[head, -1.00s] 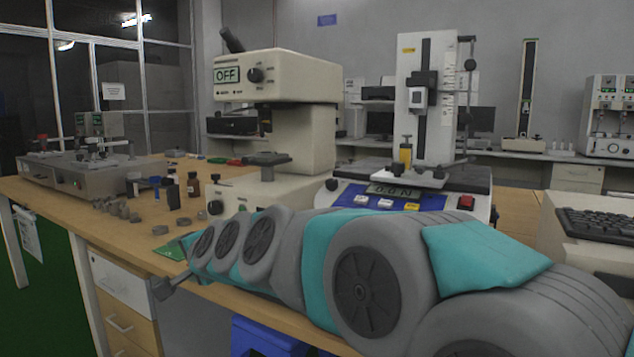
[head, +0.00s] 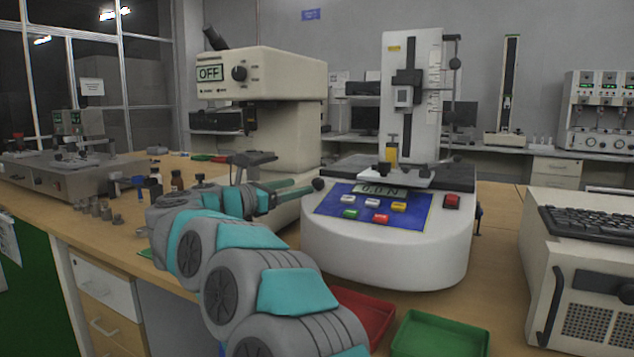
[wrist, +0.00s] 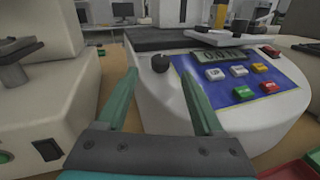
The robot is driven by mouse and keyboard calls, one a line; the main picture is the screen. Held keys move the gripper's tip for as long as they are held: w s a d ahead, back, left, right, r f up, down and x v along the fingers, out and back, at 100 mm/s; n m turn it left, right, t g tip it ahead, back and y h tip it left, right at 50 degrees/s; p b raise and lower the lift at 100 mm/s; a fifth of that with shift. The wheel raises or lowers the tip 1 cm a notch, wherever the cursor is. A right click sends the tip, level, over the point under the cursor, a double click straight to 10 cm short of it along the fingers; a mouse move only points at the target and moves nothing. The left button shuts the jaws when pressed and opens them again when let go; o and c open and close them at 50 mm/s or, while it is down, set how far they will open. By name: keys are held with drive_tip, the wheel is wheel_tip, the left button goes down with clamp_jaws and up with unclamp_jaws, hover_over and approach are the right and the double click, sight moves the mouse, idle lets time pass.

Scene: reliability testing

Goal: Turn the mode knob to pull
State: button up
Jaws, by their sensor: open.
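A white force tester (head: 385,240) with a tall column stands on the bench. A round black knob (head: 318,184) sits at the left side of its base, and it also shows in the wrist view (wrist: 160,62). I cannot read a mark on this knob. My gripper (head: 303,189) points right at it. In the wrist view, the two green fingers (wrist: 158,78) are open and empty, with the knob in line with the gap, just beyond the tips. The blue panel (head: 372,208) has several coloured buttons and a display reading about 0.0 N.
A beige machine (head: 275,85) marked OFF, with its own dial (head: 239,73), stands behind my gripper. A red tray (head: 362,315) and a green tray (head: 440,335) lie in front of the tester. Small metal parts and bottles (head: 176,181) stand left. A keyboard unit (head: 580,265) is right.

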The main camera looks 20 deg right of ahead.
sight(314, 182)
drive_tip(key=p+x, duration=0.1)
drive_tip(key=x, duration=0.6)
drive_tip(key=shift+w+d+p, duration=0.1)
drive_tip(key=shift+d+p, duration=0.25)
clamp_jaws()
idle(0.3)
